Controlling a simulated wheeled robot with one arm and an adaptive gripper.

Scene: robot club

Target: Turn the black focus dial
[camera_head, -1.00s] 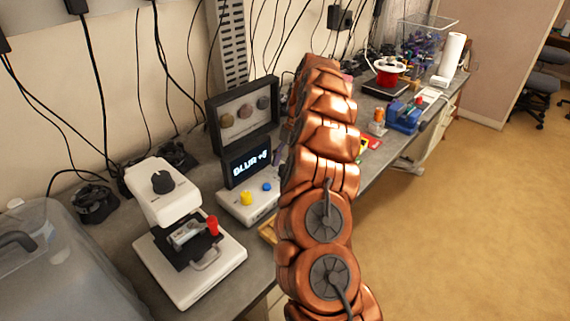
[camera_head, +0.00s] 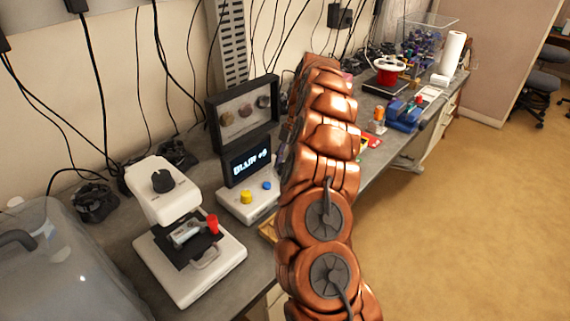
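The black focus dial (camera_head: 163,181) sits on top of the white microscope-like device (camera_head: 190,262) at the left of the bench. The device's black stage holds a small pale item (camera_head: 186,233) and a red knob (camera_head: 212,224). Behind it to the right, a small display (camera_head: 248,165) on a white control box shows "BLUR" and a number, hard to read, perhaps +9. My copper arm rises through the middle of the view. My gripper is not visible, and nothing is seen touching the dial.
A yellow knob (camera_head: 246,197) and a blue button (camera_head: 267,186) are on the control box (camera_head: 232,207). A clear plastic case (camera_head: 60,275) stands close at the left. A black frame with round samples (camera_head: 212,128) stands behind. Cables hang along the wall.

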